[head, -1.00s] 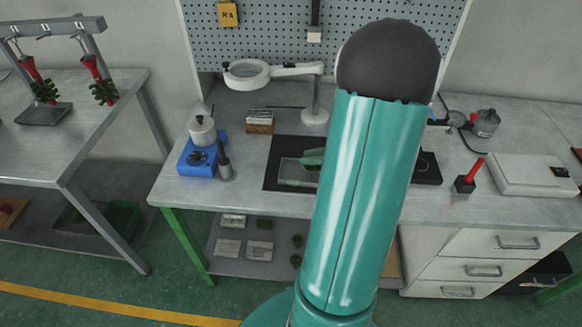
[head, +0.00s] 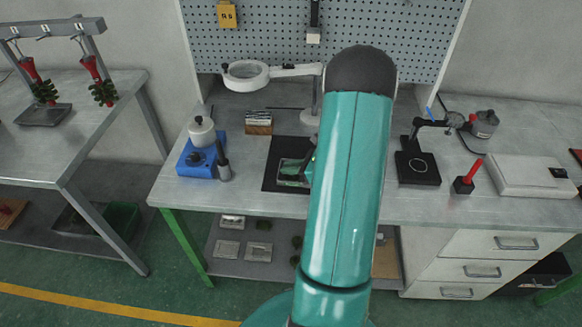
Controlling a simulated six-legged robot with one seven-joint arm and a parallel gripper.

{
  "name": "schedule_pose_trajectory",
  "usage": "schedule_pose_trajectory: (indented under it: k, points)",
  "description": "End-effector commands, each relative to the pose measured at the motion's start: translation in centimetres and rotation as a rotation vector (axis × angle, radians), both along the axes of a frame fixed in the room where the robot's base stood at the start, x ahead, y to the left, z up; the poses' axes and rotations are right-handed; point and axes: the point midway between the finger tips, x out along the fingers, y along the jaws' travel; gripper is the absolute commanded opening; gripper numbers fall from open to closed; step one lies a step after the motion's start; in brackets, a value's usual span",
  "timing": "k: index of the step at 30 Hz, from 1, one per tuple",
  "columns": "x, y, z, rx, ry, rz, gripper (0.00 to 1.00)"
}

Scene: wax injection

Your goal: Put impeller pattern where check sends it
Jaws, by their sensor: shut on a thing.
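My arm, a teal link with a dark rounded joint, stands in front of the bench. It hides my gripper and whatever is in it. A dark sliver shows beside the arm over the black mat (head: 272,181), too little to tell what it is. A small tray (head: 284,181) with green in it lies on the mat, partly hidden by the arm. I cannot make out a separate impeller pattern.
A magnifier lamp (head: 246,74) stands behind the mat. A blue heater with a white pot (head: 201,132) is at left, a red-handled tool (head: 468,177) and flat white device (head: 531,175) at right. Green-and-red wax trees (head: 103,90) hang over the left table (head: 60,150).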

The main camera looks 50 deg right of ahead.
Motion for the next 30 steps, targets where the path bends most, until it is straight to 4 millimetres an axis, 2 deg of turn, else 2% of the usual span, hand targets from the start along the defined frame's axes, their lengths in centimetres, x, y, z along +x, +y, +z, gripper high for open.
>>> schedule_pose_trajectory:
  k: [5,6,8,9,20,23,30]
  points:
    - [0.0,0.0,-0.2,0.001,0.0,0.0,0.0]
    - [0.0,0.0,-0.2,0.0,0.0,0.0,0.25]
    - [0.0,0.0,-0.2,0.0,0.0,0.0,0.36]
    - [0.0,0.0,-0.2,0.0,0.0,0.0,0.39]
    - [-0.3,-0.2,0.2,0.0,0.0,-0.001,0.39]
    - [-1.3,-0.7,0.8,-0.001,-0.001,-0.004,0.39]
    - [-5.6,-2.5,3.0,-0.002,-0.002,-0.005,0.39]
